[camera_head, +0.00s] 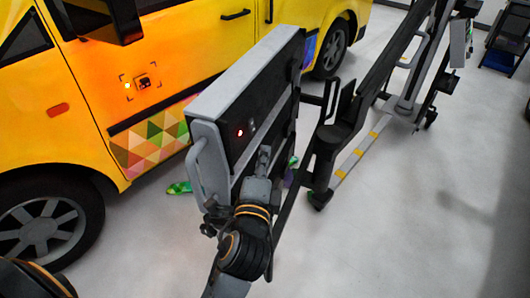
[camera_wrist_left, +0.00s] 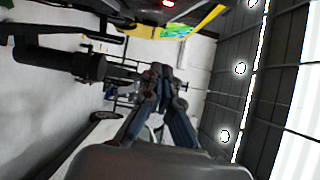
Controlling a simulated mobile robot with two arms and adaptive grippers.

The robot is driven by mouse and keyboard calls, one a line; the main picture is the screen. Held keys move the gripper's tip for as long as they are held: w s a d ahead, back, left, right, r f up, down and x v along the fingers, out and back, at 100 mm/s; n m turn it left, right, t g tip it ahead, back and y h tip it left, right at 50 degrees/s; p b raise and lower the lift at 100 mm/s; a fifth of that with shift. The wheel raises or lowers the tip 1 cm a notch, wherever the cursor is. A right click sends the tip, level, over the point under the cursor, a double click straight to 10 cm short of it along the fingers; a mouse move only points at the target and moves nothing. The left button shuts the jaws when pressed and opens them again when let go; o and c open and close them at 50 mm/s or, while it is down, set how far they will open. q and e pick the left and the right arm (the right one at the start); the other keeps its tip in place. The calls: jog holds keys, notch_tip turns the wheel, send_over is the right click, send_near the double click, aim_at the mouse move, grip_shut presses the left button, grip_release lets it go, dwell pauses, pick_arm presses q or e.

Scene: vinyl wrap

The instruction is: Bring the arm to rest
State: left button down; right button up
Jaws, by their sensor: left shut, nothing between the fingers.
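My right gripper is in neither view.
A yellow van (camera_head: 75,100) with a coloured triangle pattern stands at the left, close to the panel. A dark wheeled frame (camera_head: 345,125) stretches to the back right. A green patterned piece (camera_head: 178,188) lies on the floor. Floor at the right (camera_head: 420,220) is clear.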

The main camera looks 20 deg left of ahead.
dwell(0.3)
pick_arm(q)
jog(key=s+a+f+n+g+h, duration=0.15)
jog(key=s+f+n+g, duration=0.25)
jog(key=f, duration=0.4)
jog(key=s+a+f+n+g, duration=0.3)
jog(key=s+f+n+g, duration=0.15)
jog(key=f, duration=0.35)
jog(key=s+d+f+n+g+h, duration=0.1)
jog(key=s+f+n+g+h, duration=0.4)
jog(key=s, duration=1)
notch_tip(320, 180, down, 28)
jog(key=g+y+p, duration=0.1)
jog(key=g+y, duration=0.1)
jog(key=s+a+f+g+p, duration=0.1)
jog(key=s+a+f, duration=0.1)
jog(key=s+f, duration=1.2)
jog(key=s, duration=0.3)
jog(key=shift+s+a+f, duration=0.15)
jog(key=shift+a, duration=0.25)
